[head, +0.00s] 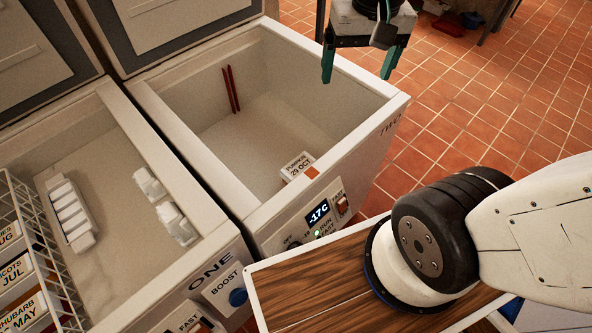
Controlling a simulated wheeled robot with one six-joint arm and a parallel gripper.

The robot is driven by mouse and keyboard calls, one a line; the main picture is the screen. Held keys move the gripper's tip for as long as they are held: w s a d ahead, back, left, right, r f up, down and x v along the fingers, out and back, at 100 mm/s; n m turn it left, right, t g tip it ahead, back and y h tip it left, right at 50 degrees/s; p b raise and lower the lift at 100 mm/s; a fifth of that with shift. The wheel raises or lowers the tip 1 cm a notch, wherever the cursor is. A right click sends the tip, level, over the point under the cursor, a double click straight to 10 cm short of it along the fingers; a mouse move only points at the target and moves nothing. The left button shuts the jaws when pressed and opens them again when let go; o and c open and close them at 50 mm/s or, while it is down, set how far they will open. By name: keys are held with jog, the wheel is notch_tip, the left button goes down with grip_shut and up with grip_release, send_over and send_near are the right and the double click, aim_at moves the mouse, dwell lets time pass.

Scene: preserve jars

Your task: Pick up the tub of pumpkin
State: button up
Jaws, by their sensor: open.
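The tub of pumpkin (298,168) is inside the right-hand freezer, marked TWO, close to its front wall. Its label reads "PUMPKIN 29 OCT". Only its top and label show; the front rim of the freezer hides its lower part. My gripper (358,68) hangs above and beyond the freezer's right back rim in the picture, fingers pointing down. It is open and empty, well apart from the tub.
Freezer TWO (396,106) stands open, with two thin red sticks (231,90) at its back wall. Freezer ONE (100,165) on the left holds a white tray, frosted lumps and a wire basket (28,240) of labelled tubs. Tiled floor (470,110) lies to the right.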

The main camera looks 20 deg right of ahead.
jog(key=w+a+f+m, duration=0.1)
jog(key=w+f+m, duration=0.3)
jog(key=w+f, duration=0.75)
jog(key=m, duration=0.3)
send_over(299, 165)
notch_tip(299, 165, down, 12)
jog(key=r, duration=0.1)
notch_tip(299, 165, down, 31)
jog(key=m, duration=0.2)
jog(key=m+g, duration=0.1)
jog(key=m, duration=0.1)
jog(key=shift+a+r, duration=0.1)
jog(key=shift+r, duration=0.1)
jog(key=c, duration=1.4)
